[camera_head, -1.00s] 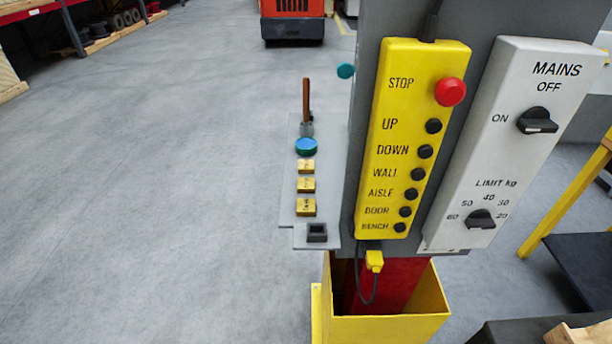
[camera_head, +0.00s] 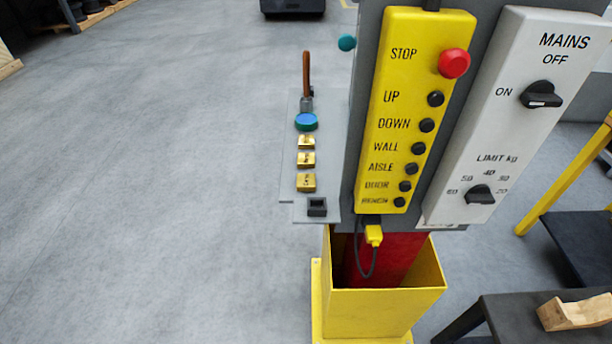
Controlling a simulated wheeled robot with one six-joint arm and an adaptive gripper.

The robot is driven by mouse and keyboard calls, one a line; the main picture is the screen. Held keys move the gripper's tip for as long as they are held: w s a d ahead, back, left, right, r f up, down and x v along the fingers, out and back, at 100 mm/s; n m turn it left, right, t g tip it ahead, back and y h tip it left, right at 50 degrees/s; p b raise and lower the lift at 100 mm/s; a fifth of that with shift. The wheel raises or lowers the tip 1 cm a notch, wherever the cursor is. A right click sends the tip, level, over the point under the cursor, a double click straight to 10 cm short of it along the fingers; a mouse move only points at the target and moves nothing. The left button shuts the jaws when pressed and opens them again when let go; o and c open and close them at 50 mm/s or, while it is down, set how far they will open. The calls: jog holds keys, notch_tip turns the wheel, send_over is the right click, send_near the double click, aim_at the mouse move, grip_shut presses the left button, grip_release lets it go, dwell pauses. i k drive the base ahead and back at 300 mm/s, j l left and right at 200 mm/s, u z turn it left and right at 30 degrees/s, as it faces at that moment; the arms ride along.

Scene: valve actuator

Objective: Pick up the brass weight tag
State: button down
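Three small brass blocks stand in a column on a narrow grey shelf (camera_head: 289,190) at the left of the column. The top brass tag (camera_head: 306,142), the middle one (camera_head: 306,160) and the lowest one (camera_head: 306,183) carry dark marks too small to read. I cannot tell which of them is the weight tag. My gripper is not in view.
A yellow push-button panel (camera_head: 409,150) and a white mains switch panel (camera_head: 510,130) are right of the shelf. A yellow guard box (camera_head: 380,310) surrounds the red column base. A dark bench with a wooden piece (camera_head: 575,312) is lower right. The floor at left is clear.

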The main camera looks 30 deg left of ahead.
aim_at(305, 159)
jog(key=k+u, duration=0.1)
jog(key=u, duration=0.25)
jog(key=k+u, duration=0.15)
jog(key=u, duration=0.25)
jog(key=k+u, duration=0.1)
jog(key=u, duration=0.25)
